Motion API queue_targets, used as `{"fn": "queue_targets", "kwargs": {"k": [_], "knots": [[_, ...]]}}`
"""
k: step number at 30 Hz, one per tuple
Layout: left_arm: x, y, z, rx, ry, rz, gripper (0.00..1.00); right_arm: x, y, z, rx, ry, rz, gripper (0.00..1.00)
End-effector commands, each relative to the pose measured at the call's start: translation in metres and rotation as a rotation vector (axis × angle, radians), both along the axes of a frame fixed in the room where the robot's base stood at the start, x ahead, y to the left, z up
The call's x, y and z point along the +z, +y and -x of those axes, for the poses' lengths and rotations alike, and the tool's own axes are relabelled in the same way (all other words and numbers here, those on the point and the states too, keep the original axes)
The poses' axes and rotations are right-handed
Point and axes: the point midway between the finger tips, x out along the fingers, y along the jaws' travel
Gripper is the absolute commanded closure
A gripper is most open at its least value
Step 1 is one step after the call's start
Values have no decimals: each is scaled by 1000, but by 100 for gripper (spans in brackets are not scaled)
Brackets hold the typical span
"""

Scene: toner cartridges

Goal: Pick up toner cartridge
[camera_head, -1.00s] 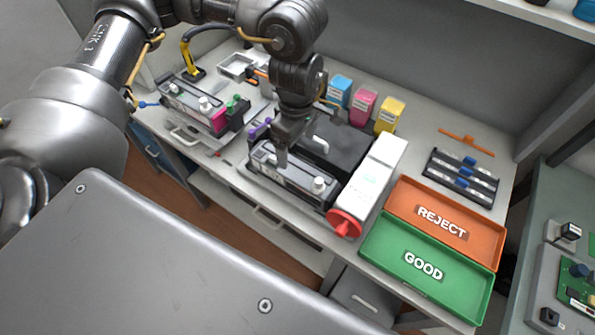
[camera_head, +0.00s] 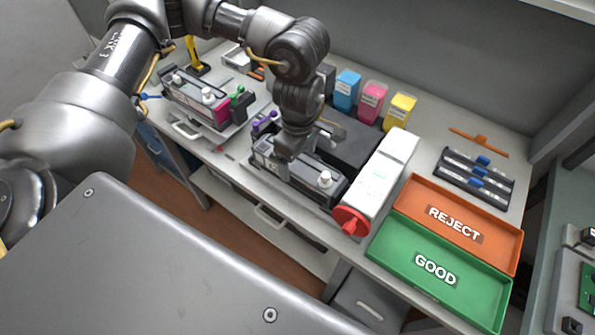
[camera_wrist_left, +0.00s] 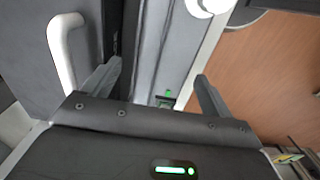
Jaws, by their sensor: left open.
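A long dark grey toner cartridge (camera_head: 316,184) with a white round knob lies along the front of a black unit on the bench. My left gripper (camera_head: 283,158) is over its left part, pointing down. In the left wrist view, the open left gripper (camera_wrist_left: 155,88) has one finger on each side of the cartridge's grey body (camera_wrist_left: 150,45). Contact with the fingers cannot be made out. The gripper hides part of the cartridge in the head view. My right gripper is not in view.
The black unit (camera_head: 349,140) stands right behind. A white bottle with a red cap (camera_head: 351,221) is close at the right. Another cartridge assembly (camera_head: 200,97) lies left. Orange REJECT (camera_head: 487,248) and green GOOD (camera_head: 393,262) trays sit at the right. Blue, magenta and yellow boxes stand behind.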

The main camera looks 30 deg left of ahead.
Motion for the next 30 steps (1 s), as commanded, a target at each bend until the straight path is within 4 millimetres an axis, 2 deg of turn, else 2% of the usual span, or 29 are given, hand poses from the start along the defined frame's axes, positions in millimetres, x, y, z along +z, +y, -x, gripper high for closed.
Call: {"fn": "queue_targets", "kwargs": {"k": [1, 4, 12, 30], "knots": [[-13, 2, 1, 1, 2, -1, 15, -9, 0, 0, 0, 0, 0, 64], [-28, 1, 1, 0, 1, 0, 15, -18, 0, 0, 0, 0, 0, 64], [-30, 2, 1, 0, 0, 0, 15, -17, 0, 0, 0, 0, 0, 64], [-29, 1, 1, 0, -1, 0, 90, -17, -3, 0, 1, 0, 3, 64]]}}
